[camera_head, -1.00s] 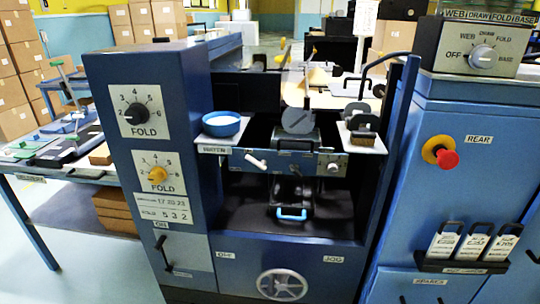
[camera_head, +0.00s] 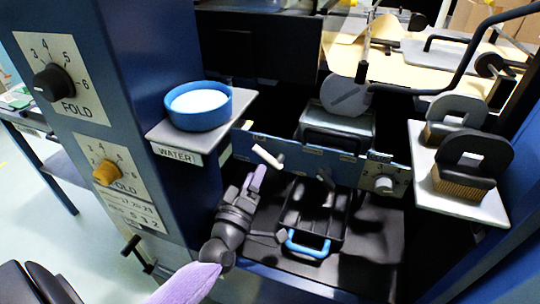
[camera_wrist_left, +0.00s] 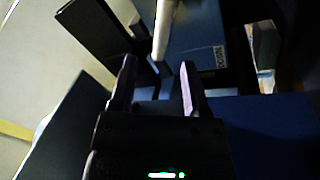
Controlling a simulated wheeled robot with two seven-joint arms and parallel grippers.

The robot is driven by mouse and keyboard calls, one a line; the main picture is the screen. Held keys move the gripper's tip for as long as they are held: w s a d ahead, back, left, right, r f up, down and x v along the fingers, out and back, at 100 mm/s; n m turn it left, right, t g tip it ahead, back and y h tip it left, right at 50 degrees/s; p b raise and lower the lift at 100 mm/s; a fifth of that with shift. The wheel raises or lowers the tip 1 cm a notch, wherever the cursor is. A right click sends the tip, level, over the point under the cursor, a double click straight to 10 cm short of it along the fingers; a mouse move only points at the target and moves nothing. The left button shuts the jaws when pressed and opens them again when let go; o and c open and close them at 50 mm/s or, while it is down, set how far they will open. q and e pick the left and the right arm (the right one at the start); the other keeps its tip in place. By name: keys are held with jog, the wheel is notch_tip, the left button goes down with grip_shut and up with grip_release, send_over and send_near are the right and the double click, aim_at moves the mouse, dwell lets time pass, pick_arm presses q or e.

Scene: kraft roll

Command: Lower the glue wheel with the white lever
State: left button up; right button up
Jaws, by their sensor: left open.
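The white lever (camera_head: 267,157) sticks out from the blue front panel below the water shelf, tilted, with its free end up and left. My left gripper (camera_head: 257,178) is just below it, pointing up, with its fingers apart. In the left wrist view the pale lever (camera_wrist_left: 162,30) comes down from the top to about between the open fingertips of the left gripper (camera_wrist_left: 157,65); I cannot tell whether they touch. A grey disc (camera_head: 345,96), which looks like the glue wheel, stands above the roller housing behind the panel. My right gripper is out of view.
A blue water bowl (camera_head: 198,122) stands on the shelf (camera_head: 170,137) above the gripper. A black tray (camera_head: 310,226) with a blue handle (camera_head: 307,246) lies to its right. Brushes (camera_head: 470,166) stand on the right shelf (camera_head: 480,205). The blue fold-dial column (camera_head: 150,80) bounds the left.

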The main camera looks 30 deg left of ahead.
aim_at(264, 158)
pick_arm(q)
jog(key=x, duration=0.5)
jog(key=shift+w+b, duration=0.2)
jog(key=shift+b, duration=0.15)
grip_shut()
dwell(0.4)
dwell(0.4)
